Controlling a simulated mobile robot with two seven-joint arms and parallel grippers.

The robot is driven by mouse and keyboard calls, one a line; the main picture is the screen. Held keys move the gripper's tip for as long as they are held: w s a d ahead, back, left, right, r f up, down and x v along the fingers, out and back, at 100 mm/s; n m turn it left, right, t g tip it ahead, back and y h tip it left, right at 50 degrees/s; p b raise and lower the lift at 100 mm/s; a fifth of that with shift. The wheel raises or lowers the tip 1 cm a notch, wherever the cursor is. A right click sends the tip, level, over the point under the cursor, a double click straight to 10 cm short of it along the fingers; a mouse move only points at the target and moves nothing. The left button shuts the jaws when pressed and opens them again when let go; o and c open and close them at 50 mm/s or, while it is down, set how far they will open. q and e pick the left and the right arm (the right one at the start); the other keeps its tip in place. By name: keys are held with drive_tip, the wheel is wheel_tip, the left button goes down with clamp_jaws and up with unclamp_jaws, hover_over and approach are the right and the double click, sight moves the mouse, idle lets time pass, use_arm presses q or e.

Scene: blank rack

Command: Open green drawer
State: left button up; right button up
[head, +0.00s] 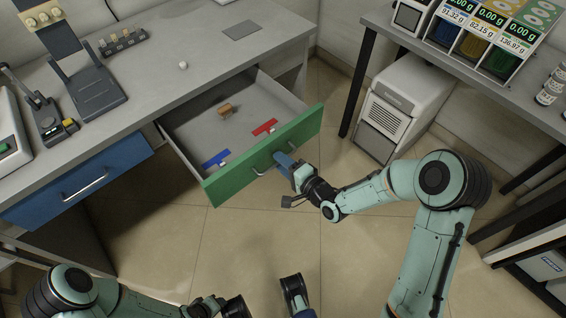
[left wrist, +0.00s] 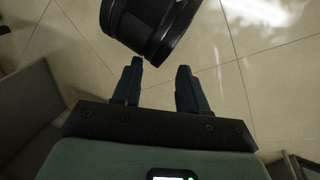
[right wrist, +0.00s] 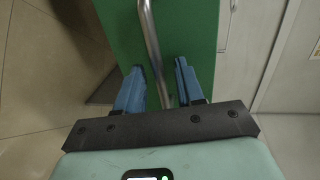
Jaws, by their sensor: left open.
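The green drawer (head: 232,182) is pulled well out from under the desk, and its grey inside shows. Its silver handle (head: 265,167) is on the front and also shows as a bar in the right wrist view (right wrist: 150,35). My right gripper (right wrist: 161,68) is at the handle, with its blue fingers on either side of the bar. The fingers stand apart, with gaps beside the bar. My left gripper (left wrist: 160,68) is open and empty, above the floor and away from the drawer.
In the drawer lie a brown block (head: 224,110), a red item (head: 264,128) and a blue item (head: 216,158). A blue drawer (head: 85,180) is shut at left. A white machine (head: 405,100) stands on the floor at right. Floor before the green drawer is clear.

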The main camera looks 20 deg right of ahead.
use_arm(q)
drive_tip(key=s+d+r+g+h+p, duration=0.1)
drive_tip(key=s+d+r+g+p, duration=0.1)
drive_tip(key=s+r+p, duration=0.3)
drive_tip(key=shift+s+d+r, duration=0.45)
drive_tip(key=shift+s+r, duration=0.1)
drive_tip(key=shift+s, duration=0.3)
use_arm(e)
drive_tip(key=v, duration=1.3)
drive_tip(key=shift+s, duration=0.2)
